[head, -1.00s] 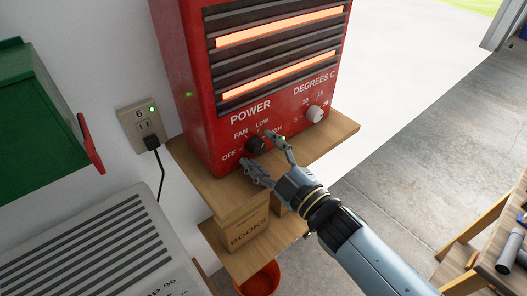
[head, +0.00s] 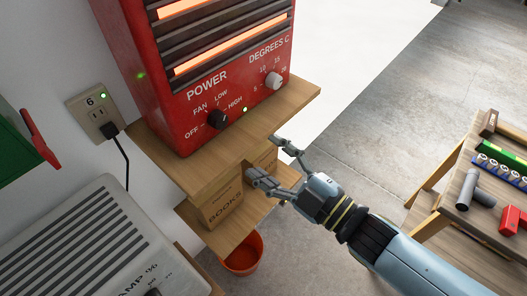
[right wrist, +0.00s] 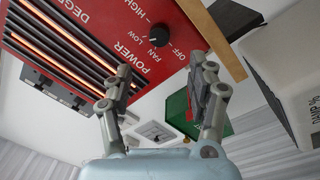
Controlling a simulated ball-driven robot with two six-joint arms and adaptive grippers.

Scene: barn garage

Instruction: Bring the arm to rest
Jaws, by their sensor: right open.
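My right gripper (head: 261,156) is open and empty in the head view. Its fingers are apart, in front of the wooden shelf edge and below the red heater (head: 190,135). It touches no knob. In the right wrist view the open fingers (right wrist: 160,68) frame empty space, with the heater (right wrist: 105,45) beyond. The heater's black power knob (head: 217,119) stands clear of the fingers, and it also shows in the right wrist view (right wrist: 159,35). My left gripper is not in view.
The wooden shelf (head: 300,100) holds the heater, with a books box (head: 222,208) below. A red bucket (head: 243,256) is underneath. A grey vented unit (head: 75,250) stands at left. A workbench with tools (head: 470,190) is at right. Floor between is open.

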